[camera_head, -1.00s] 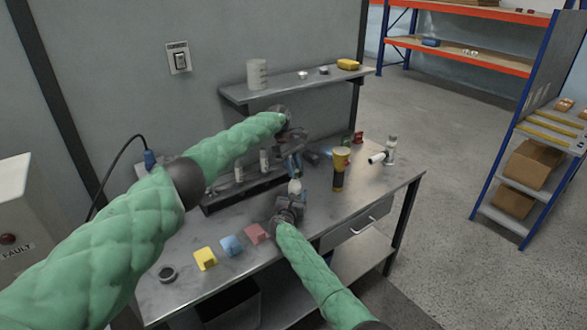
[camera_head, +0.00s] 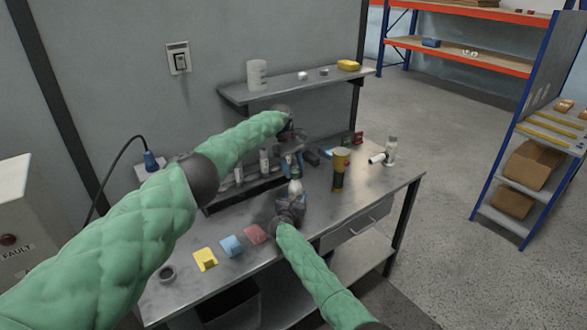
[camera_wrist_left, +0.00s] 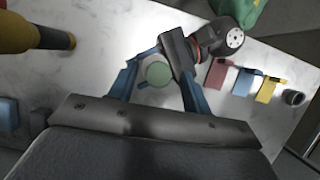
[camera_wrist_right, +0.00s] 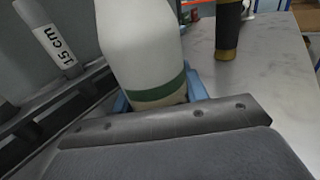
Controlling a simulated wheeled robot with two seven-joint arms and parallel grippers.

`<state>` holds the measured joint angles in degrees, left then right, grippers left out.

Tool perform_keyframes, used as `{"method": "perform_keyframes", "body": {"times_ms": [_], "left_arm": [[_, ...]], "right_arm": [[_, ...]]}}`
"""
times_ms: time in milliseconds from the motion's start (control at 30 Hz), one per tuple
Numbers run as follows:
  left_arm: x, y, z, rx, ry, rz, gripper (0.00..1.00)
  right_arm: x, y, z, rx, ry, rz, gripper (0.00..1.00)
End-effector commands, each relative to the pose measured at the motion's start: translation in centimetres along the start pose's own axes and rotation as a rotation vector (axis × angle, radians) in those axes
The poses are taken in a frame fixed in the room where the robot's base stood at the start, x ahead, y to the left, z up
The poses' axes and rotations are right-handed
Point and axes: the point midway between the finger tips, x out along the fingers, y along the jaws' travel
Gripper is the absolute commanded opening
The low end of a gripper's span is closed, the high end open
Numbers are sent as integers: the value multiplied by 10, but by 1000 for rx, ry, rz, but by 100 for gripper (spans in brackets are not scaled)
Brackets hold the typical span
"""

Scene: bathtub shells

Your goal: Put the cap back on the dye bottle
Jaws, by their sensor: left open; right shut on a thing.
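The dye bottle (camera_wrist_right: 145,50) is white with a green band low down. My right gripper (camera_head: 293,203) is shut on it and holds it roughly upright over the front of the bench; the bottle also shows in the head view (camera_head: 296,187). My left gripper (camera_head: 293,166) is open just above the bottle. In the left wrist view a round grey-green top (camera_wrist_left: 158,73) shows between its spread blue fingers, with a gap on each side. This looks like the bottle's capped top, but I cannot tell how the cap is seated.
A yellow-and-black torch (camera_head: 340,166) stands right of the grippers. A rack with tubes (camera_head: 264,161) stands behind.

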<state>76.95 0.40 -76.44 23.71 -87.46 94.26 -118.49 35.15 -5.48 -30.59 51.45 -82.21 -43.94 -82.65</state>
Motion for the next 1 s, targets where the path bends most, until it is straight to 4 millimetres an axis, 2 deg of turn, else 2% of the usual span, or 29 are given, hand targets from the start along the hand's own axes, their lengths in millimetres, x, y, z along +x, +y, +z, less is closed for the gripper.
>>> {"method": "perform_keyframes", "body": {"times_ms": [400, 533, 700, 733, 833, 1000], "left_arm": [[-37, 0, 15, 2, 1, 0, 49], [-41, 0, 18, 1, 0, -1, 49], [-41, 0, 18, 1, 0, 0, 49], [-41, 0, 18, 1, 0, 0, 45], [-43, -1, 16, -1, 2, 2, 45], [-53, -13, 2, -16, 12, 6, 45]], "right_arm": [[0, 0, 0, 0, 1, 1, 0], [0, 0, -1, 0, 1, 1, 0], [0, 0, 0, 0, 1, 1, 0], [0, 0, 0, 0, 0, 1, 0], [0, 0, 0, 0, 0, 1, 0], [0, 0, 0, 0, 0, 1, 0]]}}
